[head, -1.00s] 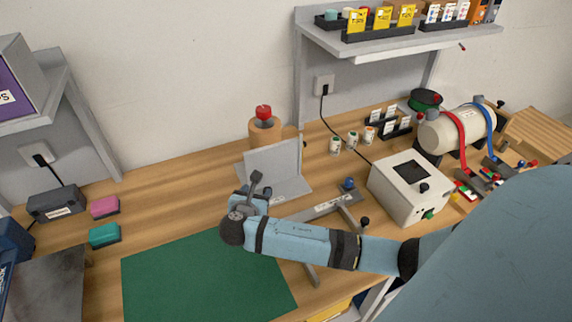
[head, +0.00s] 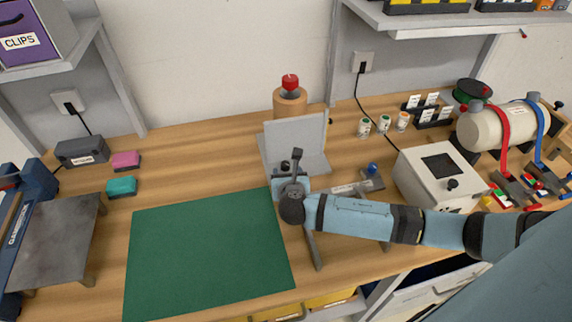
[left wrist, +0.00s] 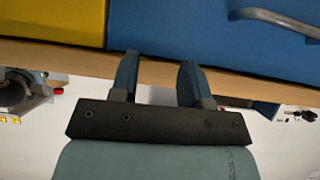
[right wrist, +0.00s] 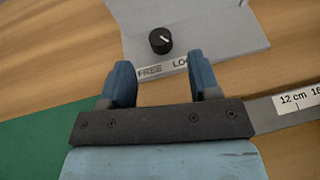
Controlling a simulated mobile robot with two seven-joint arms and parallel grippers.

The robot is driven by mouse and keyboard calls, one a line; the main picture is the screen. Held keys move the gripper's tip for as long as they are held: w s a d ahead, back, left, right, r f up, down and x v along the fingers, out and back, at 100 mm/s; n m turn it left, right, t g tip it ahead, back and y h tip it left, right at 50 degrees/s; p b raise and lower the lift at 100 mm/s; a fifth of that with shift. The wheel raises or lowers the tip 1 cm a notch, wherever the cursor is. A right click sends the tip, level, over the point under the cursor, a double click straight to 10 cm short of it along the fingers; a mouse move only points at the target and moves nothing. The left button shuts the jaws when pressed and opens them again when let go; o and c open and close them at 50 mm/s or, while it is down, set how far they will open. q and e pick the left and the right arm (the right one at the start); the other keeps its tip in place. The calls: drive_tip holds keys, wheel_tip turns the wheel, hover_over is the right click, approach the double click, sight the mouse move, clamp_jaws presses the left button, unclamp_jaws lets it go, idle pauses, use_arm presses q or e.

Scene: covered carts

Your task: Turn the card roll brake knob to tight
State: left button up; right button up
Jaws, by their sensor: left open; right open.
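A brown card roll (head: 291,103) stands upright at the back of the bench with a red knob (head: 290,82) on top. Any marks on that knob are too small to read. In front of it, a grey angled stand (head: 296,140) has a small black knob (head: 285,165) on its base. The right wrist view shows this black knob (right wrist: 160,40) with a white pointer line and the words FREE and, partly hidden, LO. My right gripper (right wrist: 158,70) is open and empty, just short of it. My left gripper (left wrist: 157,72) is open and empty, facing drawer fronts.
A green mat (head: 205,250) lies left of my right arm. A grey ruler arm (head: 358,188), a white box with a dark panel (head: 440,175) and a cream cylinder with straps (head: 490,128) stand to the right. Small jars (head: 383,124) are behind. Bare wood lies left of the stand.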

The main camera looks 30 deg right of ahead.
sight(285, 165)
drive_tip(key=x, duration=0.6)
drive_tip(key=shift+c, duration=0.4)
drive_tip(key=c, duration=0.8)
drive_tip(key=shift+a+r+m+g+h+p, duration=0.15)
drive_tip(key=shift+r+m+g+h+p, duration=0.2)
drive_tip(key=shift+m+h+p, duration=0.55)
drive_tip(key=shift+c, duration=0.2)
drive_tip(key=shift+w+f+m+g+h+p, duration=0.1)
drive_tip(key=shift+f+m+g+h+p, duration=0.1)
drive_tip(key=shift+m+g+h+p, duration=0.35)
drive_tip(key=shift+f+h, duration=0.15)
drive_tip(key=shift+h, duration=0.1)
drive_tip(key=o, duration=0.9)
